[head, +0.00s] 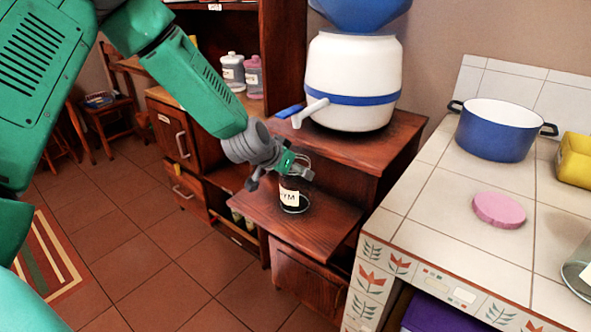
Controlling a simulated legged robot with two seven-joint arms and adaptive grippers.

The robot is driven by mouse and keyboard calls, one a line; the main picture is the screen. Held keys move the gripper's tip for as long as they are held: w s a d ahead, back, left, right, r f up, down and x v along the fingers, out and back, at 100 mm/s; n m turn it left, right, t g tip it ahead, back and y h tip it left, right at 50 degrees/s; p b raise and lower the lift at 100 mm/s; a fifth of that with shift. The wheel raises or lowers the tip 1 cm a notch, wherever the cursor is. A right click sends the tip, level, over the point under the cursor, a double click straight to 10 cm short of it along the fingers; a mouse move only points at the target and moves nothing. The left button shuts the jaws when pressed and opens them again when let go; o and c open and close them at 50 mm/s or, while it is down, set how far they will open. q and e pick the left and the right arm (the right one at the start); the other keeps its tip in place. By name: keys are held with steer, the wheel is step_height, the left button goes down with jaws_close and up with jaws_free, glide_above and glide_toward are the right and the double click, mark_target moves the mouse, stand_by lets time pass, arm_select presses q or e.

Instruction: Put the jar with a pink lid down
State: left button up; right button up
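My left gripper (280,179) is over the low wooden shelf, at the top of a dark glass jar (291,197) with a white label reading partly "YM". Its fingers look spread wider than the jar. One finger is left of the jar with a gap; the other overlaps the jar's top edge. The jar is upright and appears to stand on the shelf (327,224). Its top is hidden by the gripper, so no pink lid shows on it. A round pink lid-like disc (499,210) lies flat on the tiled counter. My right gripper is out of view.
A white and blue water dispenser (352,82) stands on the higher wooden shelf behind. A blue pot (496,130), a yellow container (573,160) and a glass vessel (580,270) are on the tiled counter (430,215). Bottles (234,71) stand in the back cabinet.

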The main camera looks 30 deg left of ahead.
arm_select(q)
steer(key=o, duration=1.7)
steer(key=shift+a+f, duration=0.1)
steer(key=shift+a, duration=0.25)
steer(key=p+v, duration=0.3)
steer(key=v, duration=0.9)
steer(key=s+d+f+g, duration=0.25)
steer(key=s+f, duration=0.35)
steer(key=f, duration=0.3)
steer(key=s+d+f+g, duration=0.2)
steer(key=s+d+f, duration=0.1)
steer(key=s+f, duration=0.5)
steer(key=s+d+f+g, duration=0.1)
steer(key=s+f, duration=0.2)
steer(key=s, duration=0.2)
steer(key=s+d+f+g, duration=0.1)
steer(key=s+d+f, duration=0.1)
steer(key=s+f, duration=0.2)
steer(key=s+d+f+g, duration=0.2)
steer(key=s+f, duration=0.1)
steer(key=s, duration=0.4)
steer(key=shift+s+f, duration=0.3)
steer(key=shift+s, duration=0.1)
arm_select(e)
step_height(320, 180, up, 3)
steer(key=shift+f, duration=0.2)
